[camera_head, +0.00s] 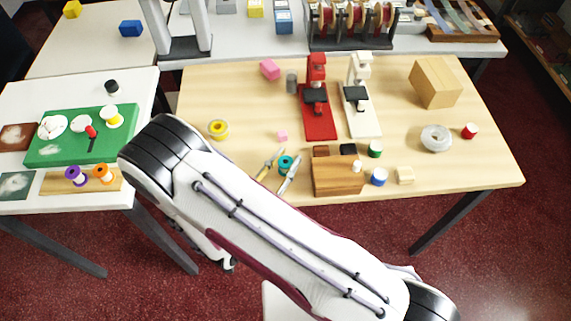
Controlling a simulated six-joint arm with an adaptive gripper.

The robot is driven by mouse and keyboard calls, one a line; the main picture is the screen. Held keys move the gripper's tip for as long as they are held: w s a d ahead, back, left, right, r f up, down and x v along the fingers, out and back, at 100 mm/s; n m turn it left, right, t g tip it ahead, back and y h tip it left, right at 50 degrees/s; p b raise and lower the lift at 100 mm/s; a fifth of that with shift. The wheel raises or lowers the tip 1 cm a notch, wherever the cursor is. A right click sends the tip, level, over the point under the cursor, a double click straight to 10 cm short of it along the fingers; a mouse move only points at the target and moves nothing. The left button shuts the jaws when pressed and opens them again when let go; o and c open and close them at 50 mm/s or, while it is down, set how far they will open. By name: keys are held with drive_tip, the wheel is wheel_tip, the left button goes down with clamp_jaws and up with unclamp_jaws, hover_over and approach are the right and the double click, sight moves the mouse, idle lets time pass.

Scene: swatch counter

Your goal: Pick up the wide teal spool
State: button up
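The wide teal spool (286,164) sits on the wooden table near its front edge, left of a wooden block. My arm crosses the foreground and hides much of my far end. What seems to be part of my gripper (229,264) shows below the arm, in front of the table and well away from the spool. Its fingers are too hidden to tell open from shut.
A wooden block (338,178) stands right of the spool, with small spools around it. A red press (317,108) and a white press (360,105) stand behind. A yellow spool (218,129) lies left. The table's middle left is mostly clear.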

drive_tip(key=shift+r, duration=0.1)
idle(0.3)
drive_tip(key=shift+r, duration=0.25)
drive_tip(key=v, duration=3.2)
